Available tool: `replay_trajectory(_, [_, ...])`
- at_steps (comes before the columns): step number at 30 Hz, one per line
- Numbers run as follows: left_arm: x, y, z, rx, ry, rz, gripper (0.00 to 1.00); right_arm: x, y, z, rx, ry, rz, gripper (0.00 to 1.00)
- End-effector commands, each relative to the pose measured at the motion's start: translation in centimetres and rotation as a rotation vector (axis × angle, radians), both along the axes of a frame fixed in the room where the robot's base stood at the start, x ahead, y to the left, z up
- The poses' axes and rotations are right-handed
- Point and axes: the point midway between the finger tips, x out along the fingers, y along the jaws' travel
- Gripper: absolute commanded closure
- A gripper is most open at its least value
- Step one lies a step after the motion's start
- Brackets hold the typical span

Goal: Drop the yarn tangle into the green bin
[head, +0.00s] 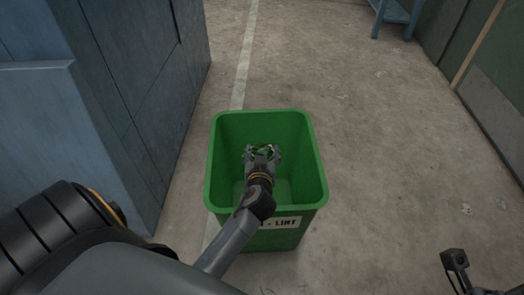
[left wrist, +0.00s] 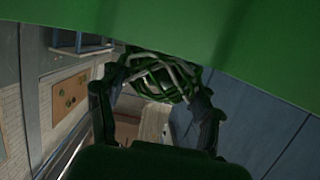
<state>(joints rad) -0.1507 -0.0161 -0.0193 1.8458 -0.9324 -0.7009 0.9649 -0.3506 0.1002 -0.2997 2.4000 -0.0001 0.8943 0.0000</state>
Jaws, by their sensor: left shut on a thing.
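The green bin (head: 222,165) stands on the floor in the middle of the head view, its top open and a white label ending in "LINT" on its near side. My left gripper (head: 263,153) is over the bin's opening, within its rim in the picture. It is shut on the yarn tangle (left wrist: 160,78), a loose ball of green and pale strands between the fingers. In the head view the tangle is mostly hidden by the gripper. The bin's green wall (left wrist: 200,25) fills the top of the left wrist view. A dark part of my right gripper (head: 456,265) shows at lower right.
A blue-grey cabinet (head: 140,90) stands close to the left of the bin. A pale line (head: 243,60) runs along the concrete floor behind it. The floor to the right is open. A blue stand (head: 392,14) and a green wall panel (head: 490,70) are farther off at right.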

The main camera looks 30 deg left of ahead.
Motion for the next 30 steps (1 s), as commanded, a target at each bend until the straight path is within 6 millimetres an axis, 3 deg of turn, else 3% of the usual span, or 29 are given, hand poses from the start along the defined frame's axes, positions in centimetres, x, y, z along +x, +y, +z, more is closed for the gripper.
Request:
replay_trajectory(9, [0.0, 0.0, -0.1, 0.0, 0.0, 0.0, 0.61, -0.1, 0.0, -0.1, 0.002, -0.007, 0.001, 1.0])
replay_trajectory(10, [0.0, 0.0, -0.1, 0.0, 0.0, 0.0, 0.29, -0.1, 0.0, -0.1, 0.002, -0.007, 0.001, 1.0])
replay_trajectory(13, [0.0, 0.0, -0.1, 0.0, 0.0, 0.0, 0.08, -0.1, 0.0, -0.1, 0.002, -0.007, 0.001, 1.0])
replay_trajectory(24, [0.0, 0.0, 0.0, -0.001, 0.0, 0.0, 0.08, -0.1, -0.1, -0.1, 0.003, -0.006, 0.0, 1.0])
replay_trajectory(30, [0.0, 0.0, 2.6, -0.002, -0.006, 0.001, 0.08, -0.1, 0.0, -0.1, 0.002, -0.007, 0.0, 1.0])
